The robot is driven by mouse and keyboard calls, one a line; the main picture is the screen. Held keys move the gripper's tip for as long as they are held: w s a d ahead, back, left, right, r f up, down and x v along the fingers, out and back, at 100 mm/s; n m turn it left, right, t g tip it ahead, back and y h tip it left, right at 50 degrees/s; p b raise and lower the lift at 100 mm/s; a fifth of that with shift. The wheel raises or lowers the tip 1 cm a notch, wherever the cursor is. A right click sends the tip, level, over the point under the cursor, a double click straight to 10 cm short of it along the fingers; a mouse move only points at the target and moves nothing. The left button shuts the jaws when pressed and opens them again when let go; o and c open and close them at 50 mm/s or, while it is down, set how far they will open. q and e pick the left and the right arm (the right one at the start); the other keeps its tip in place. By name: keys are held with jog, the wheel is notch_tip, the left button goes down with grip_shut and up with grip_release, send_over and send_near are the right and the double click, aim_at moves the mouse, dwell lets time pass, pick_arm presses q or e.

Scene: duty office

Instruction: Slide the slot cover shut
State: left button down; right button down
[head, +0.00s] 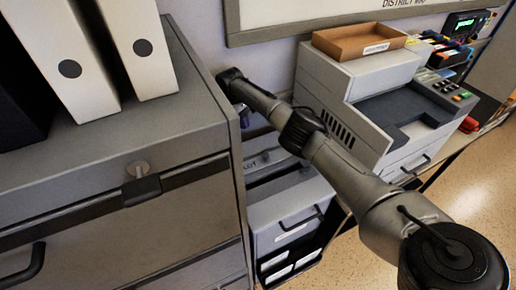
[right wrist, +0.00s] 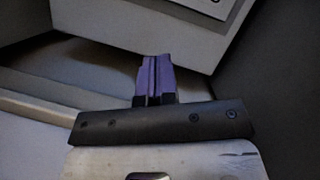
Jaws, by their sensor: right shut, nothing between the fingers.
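In the head view my right arm reaches from the lower right to the gap behind the large cabinet's right edge. My right gripper shows in the right wrist view (right wrist: 153,60); its purple fingers are shut together and empty. They point toward a pale grey box edge, and I cannot tell whether they touch it. In the head view the wrist hides part of that gap, and the fingertips are not clear. Below it, a grey ledge (head: 268,160) with a small partly hidden label sits in the gap; I cannot tell whether it is the slot cover. My left gripper is not in view.
The large grey cabinet (head: 95,145) carries white binders (head: 140,50) and has a latch (head: 141,190) on its front. A grey drawer unit (head: 290,215) stands in the gap. A printer (head: 375,90) with a brown tray (head: 358,42) stands right of my arm.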

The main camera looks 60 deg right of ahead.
jog(key=b, duration=0.1)
send_over(259, 157)
jog(key=w, duration=0.4)
jog(key=f, duration=0.8)
jog(key=shift+s+d+f, duration=0.2)
jog(key=shift+d+f, duration=0.05)
jog(key=shift+f, duration=0.1)
jog(key=shift+s+a, duration=0.1)
jog(key=shift+s, duration=0.25)
jog(key=shift+s+a+f, duration=0.1)
jog(key=shift+s+f, duration=0.05)
jog(key=shift+s, duration=0.5)
jog(key=shift+s+f, duration=0.1)
jog(key=shift+s, duration=0.55)
